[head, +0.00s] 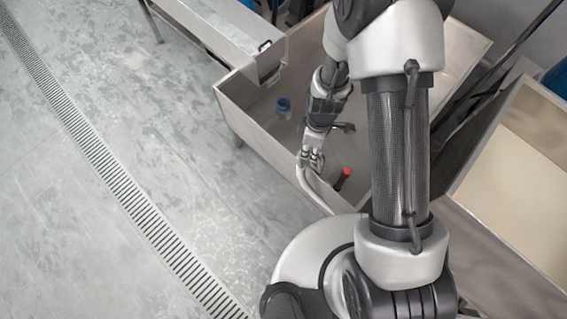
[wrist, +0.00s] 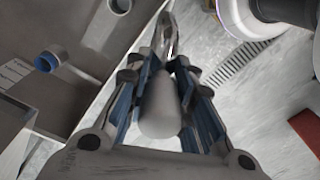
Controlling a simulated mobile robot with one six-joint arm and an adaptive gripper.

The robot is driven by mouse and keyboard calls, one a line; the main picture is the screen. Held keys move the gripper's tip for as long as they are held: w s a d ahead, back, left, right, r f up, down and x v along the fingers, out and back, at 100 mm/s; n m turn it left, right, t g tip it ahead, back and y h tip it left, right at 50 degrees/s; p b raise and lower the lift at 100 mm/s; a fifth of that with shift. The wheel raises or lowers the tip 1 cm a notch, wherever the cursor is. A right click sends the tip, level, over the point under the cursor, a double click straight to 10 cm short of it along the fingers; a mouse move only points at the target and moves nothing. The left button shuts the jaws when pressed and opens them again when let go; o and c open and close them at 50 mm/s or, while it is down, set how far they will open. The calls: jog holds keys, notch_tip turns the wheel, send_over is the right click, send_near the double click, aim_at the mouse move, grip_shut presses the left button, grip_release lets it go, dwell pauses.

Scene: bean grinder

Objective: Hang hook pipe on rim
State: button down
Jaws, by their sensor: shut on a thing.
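The hook pipe (wrist: 160,108) is a smooth grey tube with a rounded near end, held lengthwise between my fingers in the wrist view. A shiny narrower part shows beyond the fingertips at the top, where its shape is only partly visible. My gripper (wrist: 161,62) is shut on the pipe; its blue-lined fingers lie on both sides. In the head view my gripper (head: 312,160) is over the front left rim (head: 262,131) of the metal basin. I cannot tell whether the pipe touches the rim.
A blue-ended clear piece (head: 283,106) is in the basin; its blue ring (wrist: 46,62) shows in the wrist view. A red-topped object (head: 343,176) is right of my gripper. A second metal bin (head: 515,150) stands at right. Open floor (head: 110,190) with a drain grate lies left.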

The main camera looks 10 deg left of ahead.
jog(key=s+a+f+n+b, duration=0.2)
jog(key=a+f+n+b, duration=0.35)
jog(key=n, duration=0.75)
jog(key=shift+w+d+p, duration=1.45)
jog(key=shift+w+p, duration=0.7)
jog(key=shift+w, duration=1.15)
notch_tip(320, 180, down, 12)
jog(key=b, duration=0.3)
jog(key=shift+r, duration=0.15)
jog(key=c, duration=1.3)
grip_release()
